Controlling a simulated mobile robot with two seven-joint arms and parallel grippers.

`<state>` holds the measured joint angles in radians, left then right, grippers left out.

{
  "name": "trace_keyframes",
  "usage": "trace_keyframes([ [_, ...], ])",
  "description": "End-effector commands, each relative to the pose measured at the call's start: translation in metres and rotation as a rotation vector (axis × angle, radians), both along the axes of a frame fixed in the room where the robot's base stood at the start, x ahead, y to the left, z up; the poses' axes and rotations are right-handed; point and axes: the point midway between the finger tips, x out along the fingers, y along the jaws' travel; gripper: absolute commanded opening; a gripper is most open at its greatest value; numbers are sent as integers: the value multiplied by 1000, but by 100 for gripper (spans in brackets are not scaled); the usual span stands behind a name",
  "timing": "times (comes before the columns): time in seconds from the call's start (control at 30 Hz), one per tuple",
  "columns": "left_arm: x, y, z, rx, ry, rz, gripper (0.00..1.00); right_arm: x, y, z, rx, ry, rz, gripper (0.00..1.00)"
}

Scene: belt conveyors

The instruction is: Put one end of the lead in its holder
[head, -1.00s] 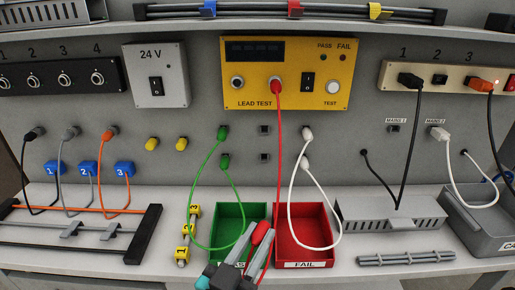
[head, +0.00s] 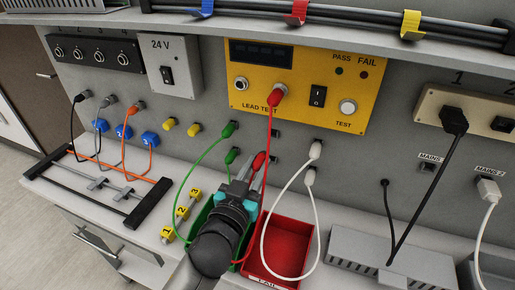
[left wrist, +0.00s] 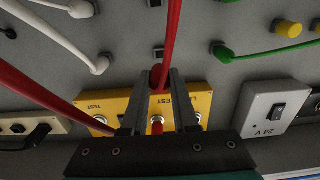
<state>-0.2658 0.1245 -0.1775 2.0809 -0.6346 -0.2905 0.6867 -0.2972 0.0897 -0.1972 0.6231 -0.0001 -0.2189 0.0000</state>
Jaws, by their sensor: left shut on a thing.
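The red lead (head: 268,140) has one end, a red plug (head: 278,95), in the yellow lead test box (head: 300,75). My left gripper (head: 250,168) is shut on the lead's other red plug (head: 259,161), in front of the wall below the box. The held plug also shows between the fingers in the left wrist view (left wrist: 157,77). Two empty dark square holders, an upper (head: 276,133) and a lower one (head: 273,159), are on the wall between the green and white leads. The held plug appears close to them; contact cannot be told. My right gripper is out of view.
The green lead (head: 196,162) and white lead (head: 275,203) hang from wall holders on either side. Below are a green tray (head: 205,213), partly hidden by my arm, and a red FAIL tray (head: 285,235). Yellow numbered blocks (head: 181,211) stand to the left.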

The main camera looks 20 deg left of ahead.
Motion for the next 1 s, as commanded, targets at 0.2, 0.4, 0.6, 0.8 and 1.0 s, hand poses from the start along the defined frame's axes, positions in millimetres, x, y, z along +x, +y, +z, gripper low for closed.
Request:
trace_keyframes([
  [0.2, 14, 0, 3, 2, 1, -2, 0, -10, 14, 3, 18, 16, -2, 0],
  [0.4, 31, -1, 3, 0, 0, -2, 0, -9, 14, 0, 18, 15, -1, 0],
  [0.6, 48, -2, 2, 1, 1, -2, 0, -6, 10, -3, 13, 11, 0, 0],
  [0.8, 59, -2, 3, 0, 2, -2, 0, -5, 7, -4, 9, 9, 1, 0],
  [1.0, 62, -2, 3, 0, 2, -2, 0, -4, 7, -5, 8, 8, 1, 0],
])
